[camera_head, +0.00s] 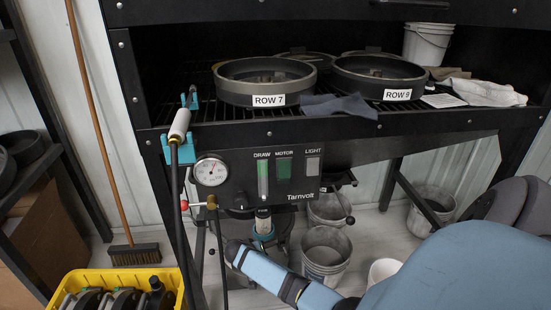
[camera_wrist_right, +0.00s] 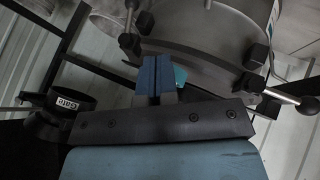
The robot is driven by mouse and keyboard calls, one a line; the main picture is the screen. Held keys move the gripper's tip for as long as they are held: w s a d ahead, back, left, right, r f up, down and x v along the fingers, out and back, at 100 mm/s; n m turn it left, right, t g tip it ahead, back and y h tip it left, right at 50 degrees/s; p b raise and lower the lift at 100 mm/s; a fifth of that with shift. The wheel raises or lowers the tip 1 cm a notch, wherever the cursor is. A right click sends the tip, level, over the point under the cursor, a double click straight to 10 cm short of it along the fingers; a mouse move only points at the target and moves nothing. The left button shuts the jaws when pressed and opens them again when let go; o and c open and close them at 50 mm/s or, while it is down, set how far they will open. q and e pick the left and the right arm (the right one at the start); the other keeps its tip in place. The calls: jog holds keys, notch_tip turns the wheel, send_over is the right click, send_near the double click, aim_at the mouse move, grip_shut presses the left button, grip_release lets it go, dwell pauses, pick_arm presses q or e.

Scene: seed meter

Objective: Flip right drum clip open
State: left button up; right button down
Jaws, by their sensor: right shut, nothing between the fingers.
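The grey metal drum (camera_wrist_right: 205,40) fills the top of the right wrist view, under the panel. A clip with a black block (camera_wrist_right: 252,84) and a rod ending in a black ball (camera_wrist_right: 308,105) is at its right. Another clip (camera_wrist_right: 130,42) is at its left. In the head view, a black ball-ended lever (camera_head: 350,220) shows below the panel's right end. My right gripper (camera_wrist_right: 160,68) has its blue fingers together, empty, in front of the drum's lower edge, between the clips. I cannot tell whether they touch the drum. My left gripper is not in view.
The control panel (camera_head: 256,178) with a gauge hangs over the drum area. Buckets (camera_head: 326,252) stand on the floor below. A hose with a white nozzle (camera_head: 180,124) hangs at the left. A yellow crate (camera_head: 72,280) is at the lower left. A small labelled black part (camera_wrist_right: 68,100) shows in the wrist view.

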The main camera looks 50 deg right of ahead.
pick_arm(q)
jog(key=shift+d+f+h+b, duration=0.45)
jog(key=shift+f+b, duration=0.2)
jog(key=shift+b, duration=0.55)
pick_arm(e)
notch_tip(320, 180, down, 3)
jog(key=shift+s+d+r+y, duration=0.15)
jog(key=shift+r+y, duration=0.05)
jog(key=shift+y, duration=0.1)
